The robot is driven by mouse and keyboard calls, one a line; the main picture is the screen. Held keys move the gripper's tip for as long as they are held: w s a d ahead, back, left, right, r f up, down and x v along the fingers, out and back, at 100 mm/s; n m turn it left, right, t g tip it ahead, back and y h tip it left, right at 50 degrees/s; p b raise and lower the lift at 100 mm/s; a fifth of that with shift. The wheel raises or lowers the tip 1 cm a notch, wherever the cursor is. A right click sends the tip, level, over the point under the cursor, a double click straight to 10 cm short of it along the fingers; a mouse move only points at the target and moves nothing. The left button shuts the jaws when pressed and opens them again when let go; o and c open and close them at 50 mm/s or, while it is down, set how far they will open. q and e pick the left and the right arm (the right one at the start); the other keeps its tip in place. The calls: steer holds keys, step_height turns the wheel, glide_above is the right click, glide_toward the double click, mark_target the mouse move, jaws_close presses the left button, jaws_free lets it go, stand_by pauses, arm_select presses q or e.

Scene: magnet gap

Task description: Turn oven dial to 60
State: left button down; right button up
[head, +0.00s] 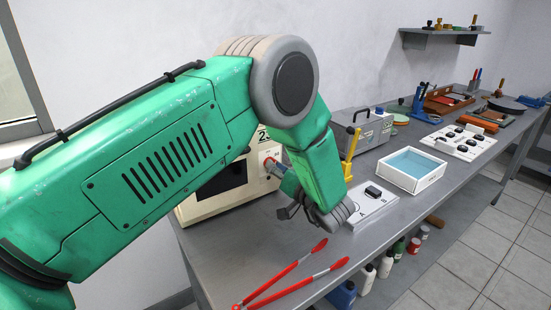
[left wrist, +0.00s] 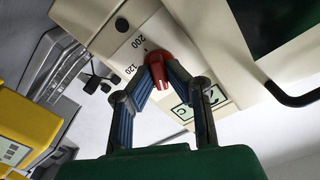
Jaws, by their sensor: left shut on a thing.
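The oven (head: 218,183) is a cream box with a dark window, standing at the near left end of the bench and partly hidden behind my green left arm. Its red dial (left wrist: 158,68) shows in the left wrist view on the cream panel, with the printed marks 120 and 200 beside it. My left gripper (left wrist: 160,80) has its two blue-padded fingers closed on either side of the red dial. In the head view the left gripper (head: 276,168) is at the oven's front, mostly hidden by my wrist. The exact dial setting cannot be read. My right gripper is not in view.
Red tongs (head: 290,278) lie on the grey bench (head: 225,255) near its front edge. A white switch panel (head: 372,207), a tray with a blue inside (head: 412,170) and a grey metal box (head: 363,130) stand to the right. Bottles (head: 366,279) stand below.

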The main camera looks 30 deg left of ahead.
arm_select(q)
steer(key=shift+w+d+m+p, duration=0.15)
steer(key=shift+m+p, duration=1.35)
steer(key=shift+m, duration=1.5)
steer(key=c, duration=1.6)
jaws_free()
steer(key=shift+c, duration=0.2)
steer(key=shift+o, duration=0.2)
steer(key=shift+w+f, duration=0.15)
steer(key=shift+w, duration=0.05)
steer(key=shift+s+d, duration=0.1)
